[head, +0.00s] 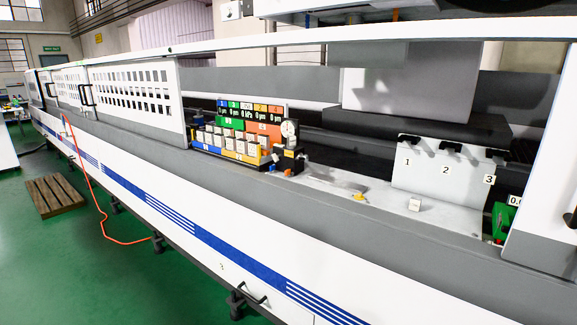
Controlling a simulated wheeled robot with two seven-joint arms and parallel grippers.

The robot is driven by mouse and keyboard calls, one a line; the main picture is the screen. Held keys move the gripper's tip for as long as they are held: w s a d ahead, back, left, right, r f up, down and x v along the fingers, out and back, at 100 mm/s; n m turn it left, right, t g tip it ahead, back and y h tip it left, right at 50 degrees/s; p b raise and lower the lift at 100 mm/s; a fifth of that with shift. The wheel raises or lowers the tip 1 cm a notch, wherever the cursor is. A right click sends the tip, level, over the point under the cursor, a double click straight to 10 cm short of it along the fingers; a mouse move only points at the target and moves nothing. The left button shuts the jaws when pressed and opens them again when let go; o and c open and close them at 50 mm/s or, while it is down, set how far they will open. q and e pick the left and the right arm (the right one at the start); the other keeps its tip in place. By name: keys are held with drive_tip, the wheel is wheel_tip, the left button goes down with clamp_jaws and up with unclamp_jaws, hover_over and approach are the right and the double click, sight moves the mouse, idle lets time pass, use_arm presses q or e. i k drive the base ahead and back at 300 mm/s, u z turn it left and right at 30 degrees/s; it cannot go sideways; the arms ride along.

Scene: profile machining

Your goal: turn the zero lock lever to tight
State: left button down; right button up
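A round white dial gauge (289,129) stands on a dark fixture (288,161) at the right end of a colourful block rack (232,145), on the ledge of the long machine. Small orange and blue parts show around the fixture. I cannot make out which part is the zero lock lever, or whether it is tight or loose. Neither of my grippers is in view.
A small yellow piece (359,197) and a white tag (414,205) are on the pale bed right of the gauge. A panel (438,180) carries black clamps marked 1, 2 and 3. A green device (502,221) stands far right. An orange hose (85,185) hangs down to the floor.

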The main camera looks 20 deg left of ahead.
sight(300, 158)
drive_tip(key=z, duration=0.1)
drive_tip(key=k, duration=0.25)
drive_tip(key=u, duration=0.8)
drive_tip(key=i, duration=1.5)
drive_tip(key=z, duration=0.8)
